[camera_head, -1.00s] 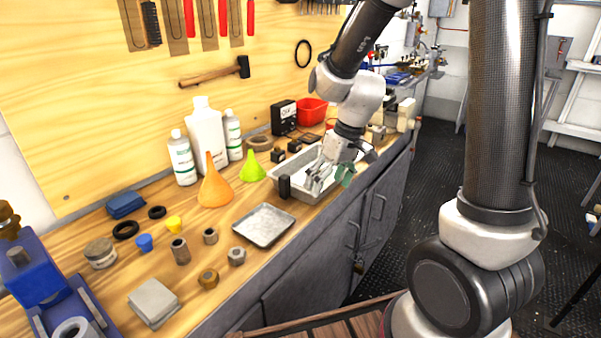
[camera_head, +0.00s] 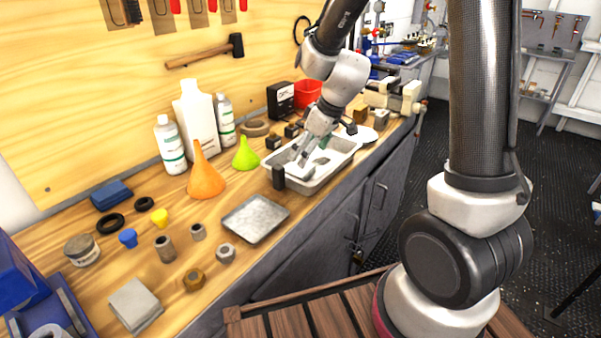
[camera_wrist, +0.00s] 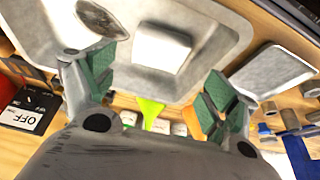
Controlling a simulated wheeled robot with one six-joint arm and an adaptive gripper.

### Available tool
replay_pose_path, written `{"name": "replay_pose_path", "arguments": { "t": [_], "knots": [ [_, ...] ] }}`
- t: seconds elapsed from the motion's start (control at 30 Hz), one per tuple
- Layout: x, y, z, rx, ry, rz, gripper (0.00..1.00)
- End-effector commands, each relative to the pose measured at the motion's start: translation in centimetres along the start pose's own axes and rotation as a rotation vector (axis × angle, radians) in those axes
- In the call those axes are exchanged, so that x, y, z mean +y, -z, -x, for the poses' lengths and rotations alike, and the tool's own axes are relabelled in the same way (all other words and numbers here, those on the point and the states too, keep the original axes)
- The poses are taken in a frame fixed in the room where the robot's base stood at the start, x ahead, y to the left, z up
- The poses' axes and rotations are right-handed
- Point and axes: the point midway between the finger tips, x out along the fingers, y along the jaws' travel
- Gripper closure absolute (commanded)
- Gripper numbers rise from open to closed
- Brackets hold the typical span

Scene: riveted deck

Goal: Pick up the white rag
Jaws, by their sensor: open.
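A pale grey tray (camera_head: 341,152) stands on the bench and also shows in the wrist view (camera_wrist: 225,25). A small white folded piece (camera_wrist: 159,47), which looks like the white rag, lies inside it. My gripper (camera_head: 310,152) points down over the tray in the head view and partly covers what lies there. In the wrist view my gripper (camera_wrist: 158,90) has its green-padded fingers wide apart with nothing between them. The white piece shows beyond the gap between the fingertips, apart from both. I cannot tell the exact height above it.
A round grey mottled thing (camera_wrist: 103,19) shows near the tray's left side in the wrist view.

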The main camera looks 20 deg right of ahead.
Motion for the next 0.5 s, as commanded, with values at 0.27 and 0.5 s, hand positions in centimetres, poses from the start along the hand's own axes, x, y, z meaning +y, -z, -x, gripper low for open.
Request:
{"name": "replay_pose_path", "arguments": {
  "t": [0.27,0.5],
  "knots": [
    [0.2,-0.3,-4.0,-0.004,0.002,-0.003,0.13],
    [0.2,-0.3,-6.6,-0.001,0.001,-0.001,0.13]
  ]
}}
